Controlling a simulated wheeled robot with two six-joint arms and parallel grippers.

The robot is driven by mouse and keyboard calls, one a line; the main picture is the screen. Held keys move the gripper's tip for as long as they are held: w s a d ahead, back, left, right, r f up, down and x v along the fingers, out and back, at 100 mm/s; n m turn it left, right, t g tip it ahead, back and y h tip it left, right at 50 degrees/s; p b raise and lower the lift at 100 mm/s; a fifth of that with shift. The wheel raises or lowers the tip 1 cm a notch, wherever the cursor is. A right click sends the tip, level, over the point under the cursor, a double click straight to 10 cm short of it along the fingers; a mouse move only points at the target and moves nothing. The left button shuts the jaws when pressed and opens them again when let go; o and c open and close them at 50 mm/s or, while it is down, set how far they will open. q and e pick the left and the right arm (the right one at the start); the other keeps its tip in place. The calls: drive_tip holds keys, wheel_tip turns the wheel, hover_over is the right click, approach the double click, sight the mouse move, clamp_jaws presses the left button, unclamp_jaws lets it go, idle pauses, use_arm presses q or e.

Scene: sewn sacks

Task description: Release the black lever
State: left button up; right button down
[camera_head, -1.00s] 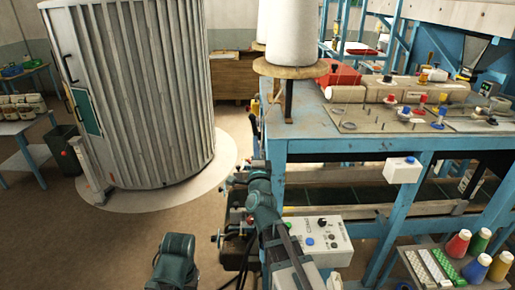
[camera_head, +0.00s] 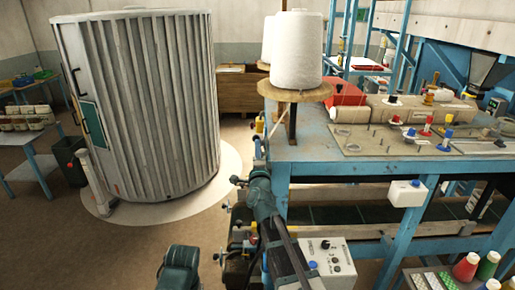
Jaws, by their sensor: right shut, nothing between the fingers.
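My right arm comes in from the bottom, and its gripper (camera_head: 238,181) is a small dark shape at the arm's far end, left of the blue bench. It looks shut and empty, beside the bench's near left corner. I cannot clearly pick out the black lever; dark machine parts (camera_head: 238,243) below the gripper are partly hidden by my arm. A grey control box (camera_head: 325,258) with a black knob and a blue button sits just right of my forearm. My left gripper is not in view; only a teal link of mine shows at the bottom.
The blue bench (camera_head: 330,152) fills the right, bearing a large white cone (camera_head: 296,48) and several small coloured parts. A white box (camera_head: 407,193) hangs on its front. A tall ribbed grey cylinder (camera_head: 150,100) stands left on a pale disc. Brown floor between is clear.

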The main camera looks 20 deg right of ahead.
sight(257, 136)
drive_tip(key=shift+w+d+r+g+p, duration=0.15)
drive_tip(key=shift+w+r+g+p, duration=0.2)
drive_tip(key=shift+w+r+p, duration=0.65)
drive_tip(key=shift+w+d+r+g+p, duration=0.15)
drive_tip(key=shift+r+g+p, duration=0.3)
drive_tip(key=shift+p, duration=1.1)
drive_tip(key=r+p+x, duration=0.1)
drive_tip(key=p+x, duration=0.1)
drive_tip(key=x, duration=1)
drive_tip(key=shift+d+p, duration=0.2)
drive_tip(key=shift+p, duration=0.15)
drive_tip(key=shift+r, duration=0.1)
drive_tip(key=b+v, duration=0.2)
drive_tip(key=v, duration=1.2)
drive_tip(key=shift+d, duration=0.25)
